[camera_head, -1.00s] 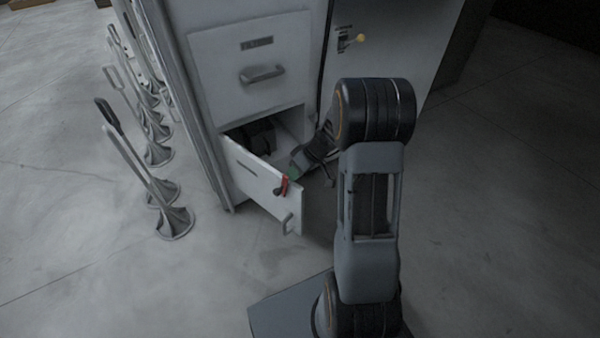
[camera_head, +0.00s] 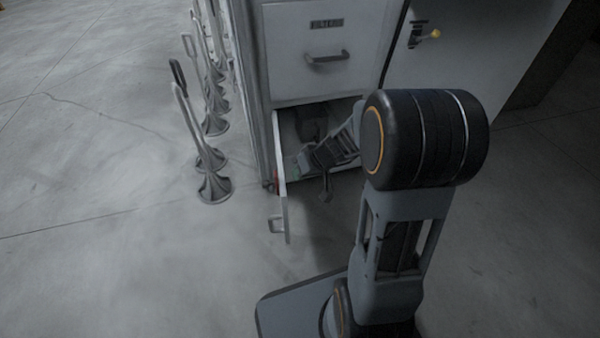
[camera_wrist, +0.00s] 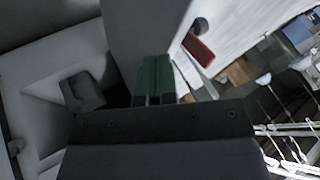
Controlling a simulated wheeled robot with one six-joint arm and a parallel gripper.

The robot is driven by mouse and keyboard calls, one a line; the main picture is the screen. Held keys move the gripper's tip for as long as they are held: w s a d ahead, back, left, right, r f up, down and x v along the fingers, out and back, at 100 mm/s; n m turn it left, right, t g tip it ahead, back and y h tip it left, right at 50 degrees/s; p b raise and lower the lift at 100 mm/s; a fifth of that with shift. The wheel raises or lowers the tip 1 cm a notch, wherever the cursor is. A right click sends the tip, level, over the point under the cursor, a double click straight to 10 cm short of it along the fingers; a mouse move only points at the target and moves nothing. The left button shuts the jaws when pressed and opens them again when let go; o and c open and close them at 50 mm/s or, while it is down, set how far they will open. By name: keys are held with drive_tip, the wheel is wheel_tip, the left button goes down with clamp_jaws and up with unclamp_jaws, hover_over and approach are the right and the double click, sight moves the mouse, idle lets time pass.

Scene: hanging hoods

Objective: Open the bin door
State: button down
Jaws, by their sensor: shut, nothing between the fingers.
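The bin door (camera_head: 281,185) is the lower panel of the white cabinet. In the head view it stands swung far out, hinged at the left and seen almost edge-on, with its handle (camera_head: 275,225) low on the outer side. The bin opening shows, with dark contents inside. My gripper (camera_head: 295,173), with green fingertips, is on the inner side of the door, close to it. In the wrist view the closed fingers (camera_wrist: 154,78) point at a grey panel, probably the door; contact is unclear. A red latch piece (camera_wrist: 198,50) shows to their right.
The upper filters drawer (camera_head: 325,50) is closed. Several metal stands (camera_head: 214,187) line the floor left of the cabinet. A yellow-tipped lever (camera_head: 434,34) is on the panel at right.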

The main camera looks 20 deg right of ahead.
drive_tip(key=d+f+p+v, duration=0.1)
drive_tip(key=v, duration=0.5)
drive_tip(key=s+d+f+p+v, duration=0.1)
drive_tip(key=p+v, duration=0.1)
drive_tip(key=v, duration=0.4)
drive_tip(key=s+a+r+h+p, duration=0.2)
drive_tip(key=s+r+p, duration=0.1)
drive_tip(key=r+p, duration=0.8)
drive_tip(key=s+a+r+m+h+p, duration=0.1)
drive_tip(key=s+a+r+h+p, duration=0.1)
drive_tip(key=r+p, duration=0.9)
drive_tip(key=s+a+r+h+p, duration=0.2)
drive_tip(key=s+a+r+p, duration=0.2)
drive_tip(key=r+p, duration=0.7)
wheel_tip(320, 180, up, 6)
drive_tip(key=shift+s+r+m+g, duration=0.1)
drive_tip(key=shift+s+m+g, duration=0.15)
drive_tip(key=shift+m+g, duration=0.15)
